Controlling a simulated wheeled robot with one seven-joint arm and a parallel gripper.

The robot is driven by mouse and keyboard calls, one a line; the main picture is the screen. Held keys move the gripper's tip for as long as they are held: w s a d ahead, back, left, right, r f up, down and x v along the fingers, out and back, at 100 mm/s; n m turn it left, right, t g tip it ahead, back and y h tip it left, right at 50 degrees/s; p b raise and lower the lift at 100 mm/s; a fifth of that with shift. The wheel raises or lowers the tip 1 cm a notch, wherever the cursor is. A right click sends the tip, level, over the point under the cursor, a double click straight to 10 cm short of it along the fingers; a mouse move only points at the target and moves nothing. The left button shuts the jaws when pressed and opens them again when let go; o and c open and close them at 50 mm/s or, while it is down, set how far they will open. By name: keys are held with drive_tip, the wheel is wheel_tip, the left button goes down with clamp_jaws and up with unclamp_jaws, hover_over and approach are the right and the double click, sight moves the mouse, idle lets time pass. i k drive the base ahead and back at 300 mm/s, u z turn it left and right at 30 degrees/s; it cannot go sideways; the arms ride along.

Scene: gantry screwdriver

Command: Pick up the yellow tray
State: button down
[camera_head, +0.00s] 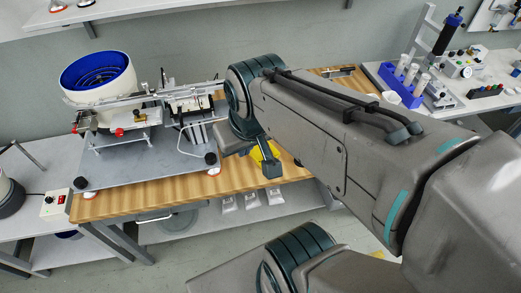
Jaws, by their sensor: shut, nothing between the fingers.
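A yellow piece, which looks like the yellow tray (257,154), lies on the wooden tabletop near the middle of the view. Only small yellow parts of it show; my arm and gripper hide the rest. My gripper (270,168) is at the end of my arm, right in front of the yellow tray in the picture. It is shut with nothing held. I cannot tell whether it touches the tray.
A feeder machine with a blue-lined bowl (97,75) stands on a grey plate (150,163) at the left of the wooden table (225,183). A blue rack with white tubes (400,87) stands on the right bench. A shelf with pale containers is below the table.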

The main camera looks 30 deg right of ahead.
sight(255, 154)
drive_tip(key=z, duration=0.05)
drive_tip(key=k, duration=1.1)
drive_tip(key=u, duration=0.45)
drive_tip(key=i, duration=1.4)
drive_tip(key=z, duration=0.9)
